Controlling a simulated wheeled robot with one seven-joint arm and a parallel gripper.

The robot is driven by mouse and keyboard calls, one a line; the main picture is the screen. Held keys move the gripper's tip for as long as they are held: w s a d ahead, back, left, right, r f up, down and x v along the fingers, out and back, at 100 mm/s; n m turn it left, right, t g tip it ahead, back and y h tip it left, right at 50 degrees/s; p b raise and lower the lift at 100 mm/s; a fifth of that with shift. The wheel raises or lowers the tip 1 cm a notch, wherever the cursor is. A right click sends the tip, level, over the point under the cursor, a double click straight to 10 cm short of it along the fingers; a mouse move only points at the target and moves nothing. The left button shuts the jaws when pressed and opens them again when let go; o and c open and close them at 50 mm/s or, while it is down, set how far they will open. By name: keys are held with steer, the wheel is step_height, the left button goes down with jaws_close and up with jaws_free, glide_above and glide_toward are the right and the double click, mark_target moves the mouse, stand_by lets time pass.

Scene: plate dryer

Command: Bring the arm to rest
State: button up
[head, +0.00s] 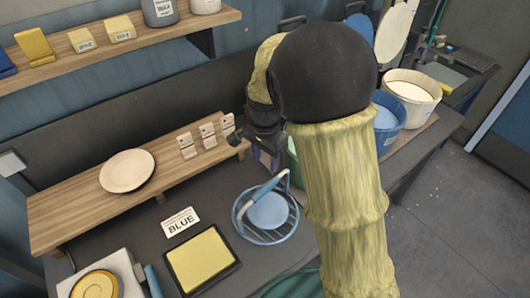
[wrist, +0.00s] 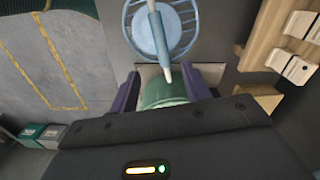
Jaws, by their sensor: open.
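My arm, in a yellowish sleeve with a black joint, reaches across the right middle of the head view. My gripper (head: 264,155) hangs at the right end of the low wooden shelf, above the bench, partly hidden by the arm. In the wrist view my gripper (wrist: 167,88) has its two purple fingers spread apart. A green rounded container (wrist: 163,90) shows between and beyond them; I see no grip on it. It is mostly hidden by my arm in the head view.
A blue wire basket (head: 241,228) holding a blue disc stands near the gripper. A pale plate (head: 127,170) and several small wooden stands sit on the low shelf (head: 75,210). A yellow pad (head: 202,261) and BLUE card (head: 180,222) lie in front. Buckets (head: 411,91) stand right.

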step_height(320, 180, up, 2)
steer(key=shift+s+a+r, duration=0.1)
steer(key=shift+s+r, duration=0.05)
steer(key=shift+r, duration=0.05)
stand_by(0.4)
steer(key=s+d+f+n+t, duration=0.2)
steer(key=s+d+n, duration=0.6)
steer(key=s+d, duration=0.4)
steer(key=shift+s+d+n+t, duration=0.2)
steer(key=shift+d+n+t, duration=0.2)
steer(key=shift+d, duration=0.5)
steer(key=shift+f, duration=0.1)
